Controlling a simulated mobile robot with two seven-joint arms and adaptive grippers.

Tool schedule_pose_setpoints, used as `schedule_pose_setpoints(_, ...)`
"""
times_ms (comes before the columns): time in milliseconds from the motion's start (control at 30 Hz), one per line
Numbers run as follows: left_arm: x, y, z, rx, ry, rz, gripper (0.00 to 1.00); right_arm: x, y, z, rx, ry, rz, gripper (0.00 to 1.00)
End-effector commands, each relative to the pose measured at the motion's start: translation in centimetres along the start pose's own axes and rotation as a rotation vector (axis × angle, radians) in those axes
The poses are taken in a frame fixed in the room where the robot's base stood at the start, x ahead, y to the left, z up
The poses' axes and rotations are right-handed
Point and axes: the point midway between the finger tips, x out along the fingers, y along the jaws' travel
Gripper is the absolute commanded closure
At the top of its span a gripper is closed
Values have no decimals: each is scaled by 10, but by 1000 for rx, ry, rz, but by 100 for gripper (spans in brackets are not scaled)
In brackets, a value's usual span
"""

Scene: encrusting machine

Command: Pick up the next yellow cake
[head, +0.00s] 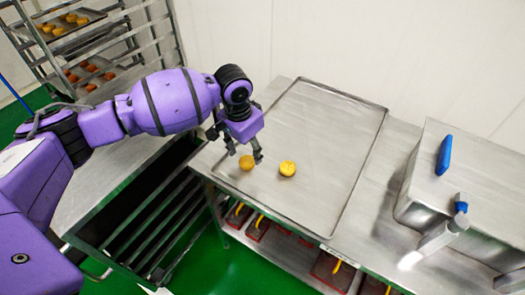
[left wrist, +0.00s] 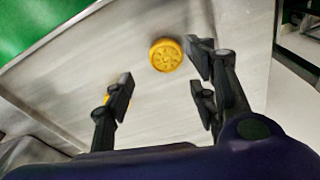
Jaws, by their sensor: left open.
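A yellow cake (head: 287,168) lies on the flat metal tray (head: 325,112). It also shows in the left wrist view (left wrist: 166,54), just beyond the fingertips, with a pattern on its round top. A second, more orange-toned cake (head: 247,163) lies to its left on the tray, close below the fingers. In the left wrist view a finger mostly hides this second cake (left wrist: 107,100). My left gripper (head: 244,155) is open and empty above the tray, pointing down, with its fingers spread apart. My right gripper is not in view.
A rack (head: 105,48) with trays of yellow and orange cakes stands at the upper left. A metal machine (head: 425,190) with a blue handle stands on the right. Red-and-yellow items (head: 257,227) sit on the shelf below. Most of the tray is bare.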

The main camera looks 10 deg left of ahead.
Motion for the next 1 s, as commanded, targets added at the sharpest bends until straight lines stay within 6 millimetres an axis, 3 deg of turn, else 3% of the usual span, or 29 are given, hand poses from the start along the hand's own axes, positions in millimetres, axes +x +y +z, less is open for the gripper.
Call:
schedule_pose_setpoints(300,42,-5,7,0,0,1,48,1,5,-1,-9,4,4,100)
schedule_pose_setpoints(567,45,-6,6,1,3,-1,48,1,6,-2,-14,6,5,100)
schedule_pose_setpoints(900,45,-6,7,1,2,-1,90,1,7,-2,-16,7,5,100)
schedule_pose_setpoints(1000,44,-6,7,1,2,-1,93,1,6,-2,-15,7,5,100)
